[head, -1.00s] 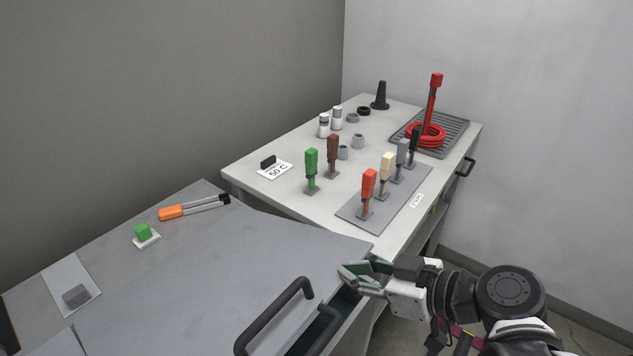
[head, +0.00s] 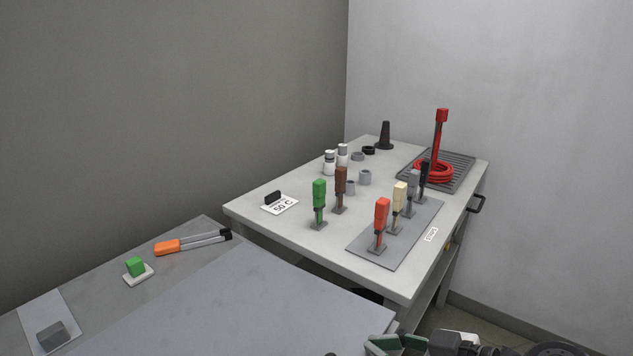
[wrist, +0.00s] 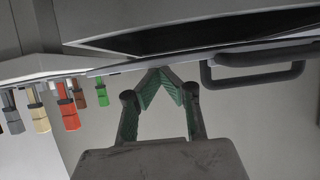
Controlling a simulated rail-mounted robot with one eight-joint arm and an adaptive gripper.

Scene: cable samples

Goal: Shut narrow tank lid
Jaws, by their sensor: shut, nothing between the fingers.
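A wide flat grey panel (head: 250,310), which looks like the tank lid, fills the lower middle of the head view; I cannot confirm that it is the narrow one. The wrist view, which looks upside down, shows a dark opening (wrist: 190,35) along a grey edge and a black bar handle (wrist: 255,75) to the right. My gripper (head: 397,343) is at the bottom edge of the head view, by the panel's right corner. In the wrist view its green-padded fingers (wrist: 159,75) meet at the tips, empty, just off the edge and left of the handle. Contact is unclear.
A table beyond holds several coloured upright samples (head: 381,225), a red cable coil (head: 432,172) on a grate and a label card (head: 281,205). An orange-handled tool (head: 190,243) and a green block (head: 135,266) lie left of the panel. Floor shows at right.

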